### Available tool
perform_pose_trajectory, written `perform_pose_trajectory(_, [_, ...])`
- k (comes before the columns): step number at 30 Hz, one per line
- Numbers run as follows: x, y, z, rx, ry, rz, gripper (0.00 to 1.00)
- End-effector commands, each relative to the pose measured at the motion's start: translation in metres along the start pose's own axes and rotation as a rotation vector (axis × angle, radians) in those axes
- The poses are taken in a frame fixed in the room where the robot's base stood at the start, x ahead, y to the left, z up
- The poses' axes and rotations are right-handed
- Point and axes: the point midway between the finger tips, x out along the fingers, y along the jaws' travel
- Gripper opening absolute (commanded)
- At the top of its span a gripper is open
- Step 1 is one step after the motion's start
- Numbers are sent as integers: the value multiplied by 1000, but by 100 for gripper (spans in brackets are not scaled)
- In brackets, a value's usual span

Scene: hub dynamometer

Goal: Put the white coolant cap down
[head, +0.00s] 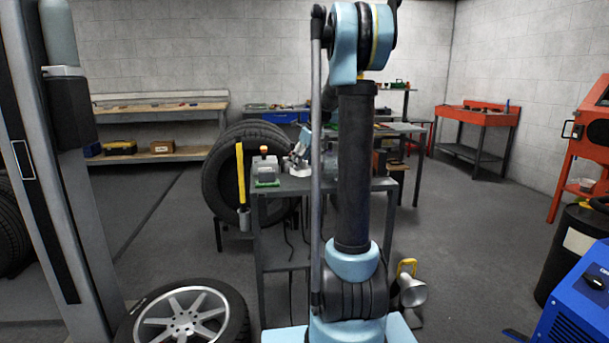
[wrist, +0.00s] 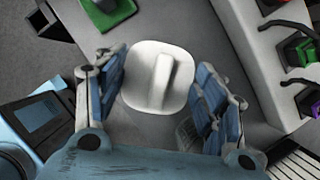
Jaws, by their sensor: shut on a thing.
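The white coolant cap (wrist: 148,82), a rounded square with a raised ridge across its top, sits between the two blue-padded fingers of my gripper (wrist: 160,76). My gripper is shut on it. In the head view the white cap (head: 301,172) shows just under my gripper (head: 299,163), at the top of the grey cart (head: 323,188). I cannot tell whether the cap touches the cart top or hangs slightly above it. My arm hides part of the cart top to the right.
A grey device with a green base (head: 267,183) stands left of the cap on the cart. In the wrist view a pale housing with coloured connectors (wrist: 252,62) lies to the right. A yellow-handled tool (head: 240,175) hangs at the cart's left side. Tyres (head: 216,170) stand behind.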

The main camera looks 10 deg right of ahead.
Motion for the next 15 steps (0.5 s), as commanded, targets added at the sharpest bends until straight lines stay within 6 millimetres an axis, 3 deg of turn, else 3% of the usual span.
perform_pose_trajectory(11, [36,0,-15,0,0,0,40])
perform_pose_trajectory(15, [39,0,-17,1,0,0,40])
